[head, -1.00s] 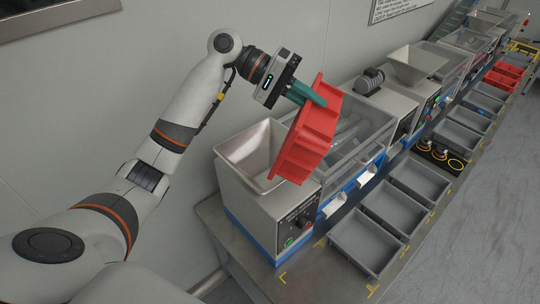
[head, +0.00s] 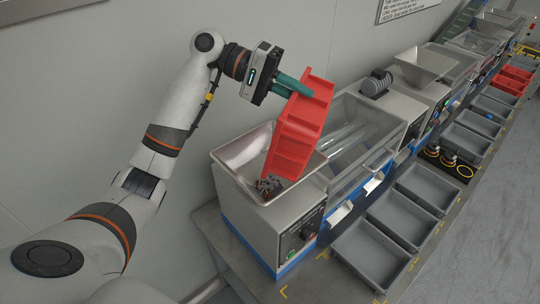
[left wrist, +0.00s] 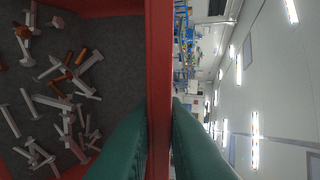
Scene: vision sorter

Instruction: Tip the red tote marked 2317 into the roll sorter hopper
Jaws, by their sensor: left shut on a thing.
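My left gripper (head: 296,87) is shut on the upper rim of the red tote (head: 300,118). The tote is tilted steeply, its lower end over the metal hopper (head: 236,153) of the nearest machine. Small dark parts (head: 268,184) show in the hopper below the tote's lower end. In the left wrist view the green fingers (left wrist: 160,140) clasp the red wall (left wrist: 158,60), and several bolts (left wrist: 70,75), silver and copper-coloured, lie inside on a dark floor. The tote's marking is not readable. My right gripper is not in view.
The roll sorter (head: 355,135) with a clear cover stands right of the hopper. Grey bins (head: 372,255) line the bench front. A second hopper (head: 425,62) and red bins (head: 510,78) are farther back. A wall (head: 130,70) runs behind.

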